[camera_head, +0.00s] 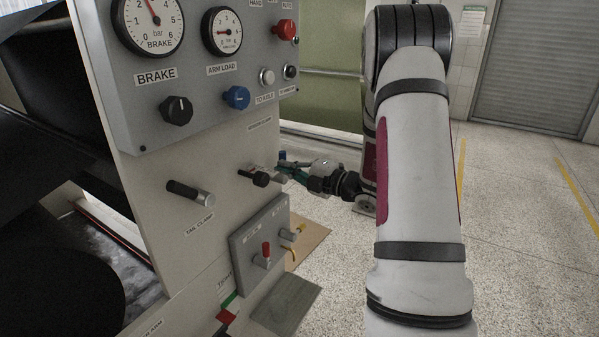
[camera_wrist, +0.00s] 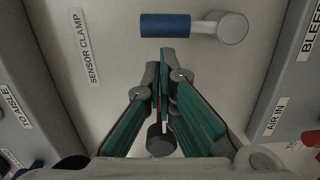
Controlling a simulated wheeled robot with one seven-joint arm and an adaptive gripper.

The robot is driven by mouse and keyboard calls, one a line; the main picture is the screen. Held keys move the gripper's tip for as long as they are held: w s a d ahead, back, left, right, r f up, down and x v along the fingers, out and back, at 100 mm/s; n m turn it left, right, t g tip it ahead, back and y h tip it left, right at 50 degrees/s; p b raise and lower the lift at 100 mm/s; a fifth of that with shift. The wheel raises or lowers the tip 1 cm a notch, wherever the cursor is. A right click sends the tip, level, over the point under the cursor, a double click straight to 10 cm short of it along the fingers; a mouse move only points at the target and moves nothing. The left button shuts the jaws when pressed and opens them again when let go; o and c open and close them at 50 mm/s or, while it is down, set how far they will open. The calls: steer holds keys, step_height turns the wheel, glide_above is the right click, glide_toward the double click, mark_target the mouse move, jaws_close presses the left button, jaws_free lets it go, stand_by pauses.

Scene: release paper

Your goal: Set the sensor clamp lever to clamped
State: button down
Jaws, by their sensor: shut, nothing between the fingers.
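The sensor clamp lever shows in the wrist view as a blue grip (camera_wrist: 165,25) on a grey hub (camera_wrist: 233,27), beside the SENSOR CLAMP label (camera_wrist: 88,47). The grip points left from the hub there, towards that label's side. In the head view its blue end (camera_head: 282,155) stands up, partly hidden by my gripper. My gripper (camera_wrist: 166,54) has its green fingers together with nothing between them. The fingertips are close beside the blue grip; I cannot tell whether they touch it. In the head view my gripper (camera_head: 284,164) reaches in from the right at the panel's edge.
A black cylinder (camera_wrist: 158,140) sticks out beneath my fingers; it also shows in the head view (camera_head: 260,179). The tail clamp lever (camera_head: 190,192) is farther left. A grey box with small levers (camera_head: 262,235) lies below, and the gauge box (camera_head: 200,80) above.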

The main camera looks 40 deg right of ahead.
steer(key=shift+w+a, duration=0.2)
steer(key=shift+w, duration=0.4)
steer(key=shift+d+r+m+p, duration=0.1)
steer(key=shift+d+m+p, duration=0.1)
steer(key=shift+m+p, duration=0.3)
